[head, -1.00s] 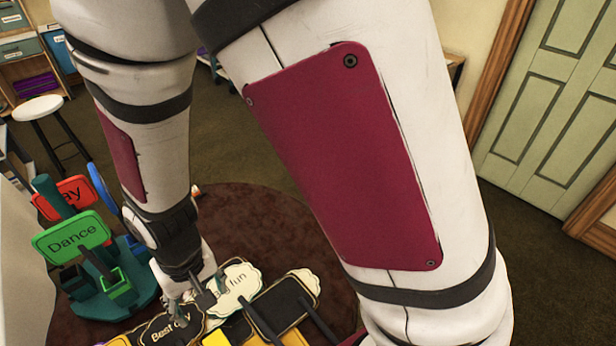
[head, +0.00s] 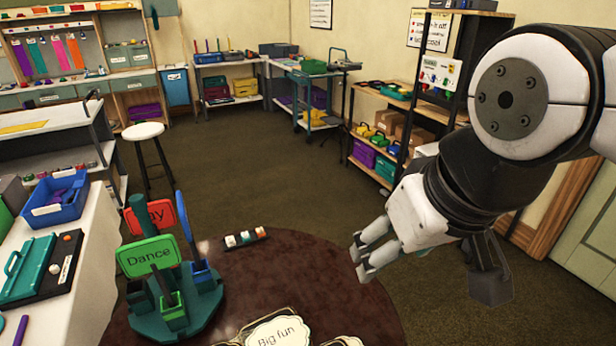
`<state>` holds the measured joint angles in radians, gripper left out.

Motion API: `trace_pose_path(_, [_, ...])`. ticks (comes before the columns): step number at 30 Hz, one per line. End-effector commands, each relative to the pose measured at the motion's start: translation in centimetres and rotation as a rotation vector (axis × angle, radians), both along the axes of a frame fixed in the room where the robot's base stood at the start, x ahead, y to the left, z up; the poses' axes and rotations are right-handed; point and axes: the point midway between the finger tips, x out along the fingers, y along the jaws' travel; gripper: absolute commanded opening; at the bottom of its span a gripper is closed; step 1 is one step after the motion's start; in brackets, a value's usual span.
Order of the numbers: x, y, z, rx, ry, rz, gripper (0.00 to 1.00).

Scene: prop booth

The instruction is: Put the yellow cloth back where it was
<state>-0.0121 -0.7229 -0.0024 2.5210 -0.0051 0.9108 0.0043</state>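A flat yellow piece (head: 22,127) lies on top of the grey shelf unit at the far left; it may be the yellow cloth, but it is too small to be sure. Purple, teal, pink (head: 58,54) and orange (head: 75,50) strips hang in a row on the wooden rack (head: 88,50) at the back left. My gripper (head: 359,262) hangs over the right back edge of the round brown table. Its two fingers point left and stand apart with nothing between them. It is far from the yellow piece.
A teal stand with signs (head: 148,255) and a small block strip (head: 245,238) are on the round table (head: 300,270). "Big fun" sign (head: 278,335) is at the front. A white stool (head: 143,131) stands behind. The carpet (head: 260,165) in the middle is clear.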

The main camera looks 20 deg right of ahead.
Motion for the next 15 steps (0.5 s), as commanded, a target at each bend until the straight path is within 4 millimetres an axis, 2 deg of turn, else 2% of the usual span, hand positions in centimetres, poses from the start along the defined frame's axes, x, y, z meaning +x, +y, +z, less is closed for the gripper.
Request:
trace_pose_path(1, [-0.3,-0.2,0.2,-0.005,-0.005,-0.004,0.72])
trace_pose_path(2, [-0.4,-0.3,0.2,-0.008,-0.005,-0.002,0.79])
trace_pose_path(3, [-0.3,-0.2,0.1,-0.011,-0.001,0.006,0.80])
trace_pose_path(8, [1.4,1.0,-1.0,-0.051,0.059,0.114,0.80])
trace_pose_path(15, [5.8,5.7,-4.8,-0.171,0.197,0.426,0.80])
